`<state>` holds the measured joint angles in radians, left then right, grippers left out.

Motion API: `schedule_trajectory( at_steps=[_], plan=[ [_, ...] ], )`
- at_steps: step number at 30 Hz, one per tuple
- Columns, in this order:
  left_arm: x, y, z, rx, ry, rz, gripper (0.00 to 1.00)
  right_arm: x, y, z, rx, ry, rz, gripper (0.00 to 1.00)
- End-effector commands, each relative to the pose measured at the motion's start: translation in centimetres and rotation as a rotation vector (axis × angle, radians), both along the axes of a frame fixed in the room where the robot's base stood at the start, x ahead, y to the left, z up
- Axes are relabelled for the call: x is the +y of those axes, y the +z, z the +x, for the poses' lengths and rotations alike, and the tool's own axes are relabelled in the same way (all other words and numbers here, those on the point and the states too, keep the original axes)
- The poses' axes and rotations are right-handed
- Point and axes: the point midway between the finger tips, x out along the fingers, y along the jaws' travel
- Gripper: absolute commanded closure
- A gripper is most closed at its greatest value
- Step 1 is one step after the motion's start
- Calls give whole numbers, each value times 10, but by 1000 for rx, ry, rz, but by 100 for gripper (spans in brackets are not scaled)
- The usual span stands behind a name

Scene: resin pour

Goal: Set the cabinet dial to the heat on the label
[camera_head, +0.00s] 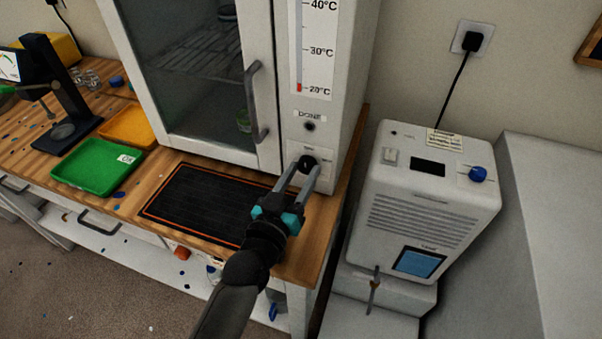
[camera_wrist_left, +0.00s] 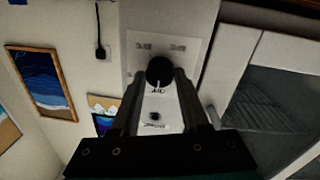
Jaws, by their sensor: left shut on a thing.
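The white heating cabinet (camera_head: 287,72) stands on the wooden bench with its glass door shut. Its black dial (camera_head: 307,163) is low on the right front panel, below a small round button marked DONE (camera_head: 309,126). My left gripper (camera_head: 305,172) reaches up to the dial and its fingers are shut on it. The dial also shows in the left wrist view (camera_wrist_left: 159,71), between the two fingertips, with a pale pointer line. The thermometer strip (camera_head: 312,52) has its red column near 20°C. The heat label is not readable here. My right gripper is out of view.
A black mat with an orange border (camera_head: 205,204) lies in front of the cabinet. A green tray (camera_head: 101,163) and an orange tray (camera_head: 130,127) sit to the left. A white machine with a blue knob (camera_head: 420,200) stands right of the bench. The cabinet door handle (camera_head: 255,102) is close left of the dial.

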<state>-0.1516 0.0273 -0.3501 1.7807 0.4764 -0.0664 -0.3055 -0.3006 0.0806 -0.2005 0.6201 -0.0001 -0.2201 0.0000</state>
Motion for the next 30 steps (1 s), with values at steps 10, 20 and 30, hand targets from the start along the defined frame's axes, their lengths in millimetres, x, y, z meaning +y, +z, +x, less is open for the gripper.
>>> schedule_trajectory(
  at_steps=[10,20,30],
  plan=[
    [0,0,0,0,1,1,100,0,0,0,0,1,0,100],
    [0,0,0,-9,0,33,100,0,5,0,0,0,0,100],
    [0,3,0,-73,-1,236,100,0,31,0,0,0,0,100]
  ],
)
